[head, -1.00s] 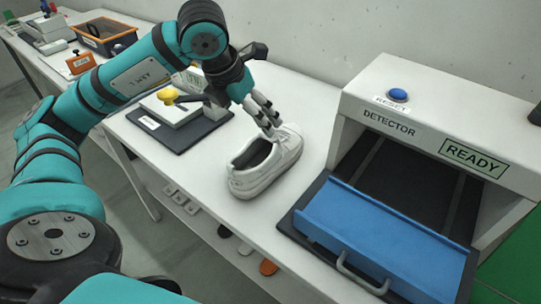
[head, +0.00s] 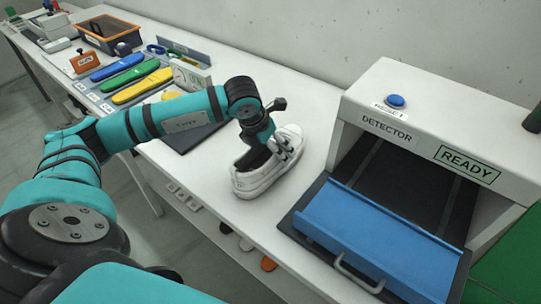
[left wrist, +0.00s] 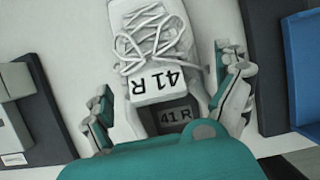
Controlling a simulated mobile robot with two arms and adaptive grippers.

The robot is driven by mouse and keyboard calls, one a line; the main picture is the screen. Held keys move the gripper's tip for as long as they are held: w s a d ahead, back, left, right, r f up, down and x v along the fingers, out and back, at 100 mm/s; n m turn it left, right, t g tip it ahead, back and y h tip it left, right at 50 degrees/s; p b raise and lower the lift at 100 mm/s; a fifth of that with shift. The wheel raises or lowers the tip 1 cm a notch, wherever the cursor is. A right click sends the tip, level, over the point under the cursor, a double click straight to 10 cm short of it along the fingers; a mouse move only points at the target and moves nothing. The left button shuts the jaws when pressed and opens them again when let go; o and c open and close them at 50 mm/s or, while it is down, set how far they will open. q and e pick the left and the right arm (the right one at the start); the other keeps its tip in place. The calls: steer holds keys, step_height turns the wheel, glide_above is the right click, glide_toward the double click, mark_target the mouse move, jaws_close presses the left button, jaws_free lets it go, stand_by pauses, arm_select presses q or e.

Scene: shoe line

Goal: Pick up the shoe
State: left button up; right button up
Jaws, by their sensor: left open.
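A white lace-up shoe (head: 254,182) stands upright on the white table, left of the detector. In the left wrist view the shoe (left wrist: 150,45) shows its laces, a tongue marked "41 R" and an insole with the same mark. My left gripper (left wrist: 168,100) is open, with one finger on each side of the shoe near its opening. In the head view my left gripper (head: 283,150) is low over the shoe, and its arm hides part of it. I cannot tell whether the fingers touch the shoe. My right gripper is not in view.
The detector (head: 400,128), marked READY, stands to the right with a blue tray (head: 380,235) at its mouth. A dark mat (head: 190,138) lies left of the shoe. Several coloured insoles (head: 130,78) and an orange-rimmed bin (head: 105,32) are farther left.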

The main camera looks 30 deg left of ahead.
arm_select(q)
steer(key=shift+w+f, duration=0.1)
steer(key=shift+f, duration=0.1)
steer(key=shift+r, duration=0.1)
steer(key=c, duration=1.4)
